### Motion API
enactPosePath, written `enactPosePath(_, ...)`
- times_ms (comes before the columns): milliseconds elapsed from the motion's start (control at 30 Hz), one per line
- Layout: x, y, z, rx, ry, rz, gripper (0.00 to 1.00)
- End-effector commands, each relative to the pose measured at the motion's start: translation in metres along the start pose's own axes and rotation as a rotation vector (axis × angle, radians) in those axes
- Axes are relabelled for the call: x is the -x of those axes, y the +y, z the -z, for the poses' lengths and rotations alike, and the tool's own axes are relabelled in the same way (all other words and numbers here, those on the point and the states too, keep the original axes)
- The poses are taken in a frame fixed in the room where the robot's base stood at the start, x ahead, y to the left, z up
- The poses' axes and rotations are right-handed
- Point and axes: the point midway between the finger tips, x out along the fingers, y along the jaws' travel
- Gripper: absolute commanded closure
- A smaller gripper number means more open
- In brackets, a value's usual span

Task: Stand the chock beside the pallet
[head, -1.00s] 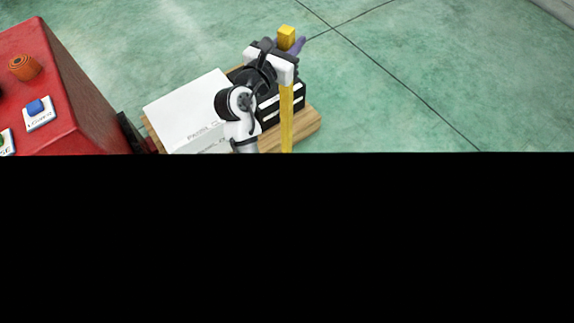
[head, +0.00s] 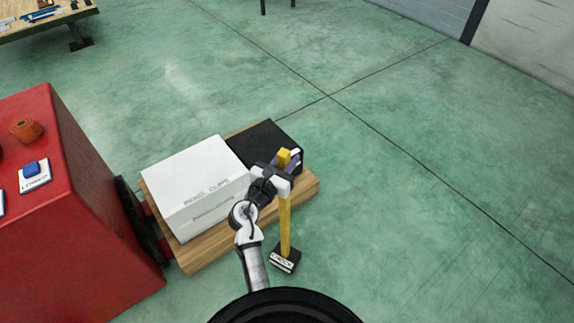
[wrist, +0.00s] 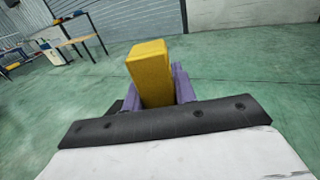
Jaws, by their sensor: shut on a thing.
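The chock is a black block (head: 284,260) with white lettering on a tall yellow handle (head: 285,225). It is upright in the head view, beside the near right side of the wooden pallet (head: 210,257). I cannot tell whether its base touches the floor. My gripper (head: 289,162) is shut on the handle close to its top. In the wrist view the yellow handle top (wrist: 150,70) stands up between the purple fingers. The block is out of sight there.
A white box (head: 195,185) and a black case (head: 265,145) rest on the pallet. A red cabinet (head: 85,240) with buttons stands at the left. Green floor (head: 400,240) is clear to the right. A workbench (head: 45,20) is far back left.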

Motion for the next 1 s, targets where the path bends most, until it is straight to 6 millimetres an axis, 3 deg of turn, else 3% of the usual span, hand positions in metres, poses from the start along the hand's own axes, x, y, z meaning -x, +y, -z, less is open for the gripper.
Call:
enactPosePath(167,0.0,0.0,0.018,0.0,-0.004,0.0,1.0)
enactPosePath(567,0.0,0.0,0.022,-0.001,-0.004,0.0,1.0)
enactPosePath(600,0.0,0.0,0.025,0.001,-0.001,0.001,0.72)
enactPosePath(733,0.0,0.0,0.024,0.0,-0.001,0.001,0.55)
enactPosePath(767,0.0,0.0,0.024,0.0,-0.001,0.001,0.51)
enactPosePath(1000,0.0,0.0,0.024,0.0,0.0,0.001,0.51)
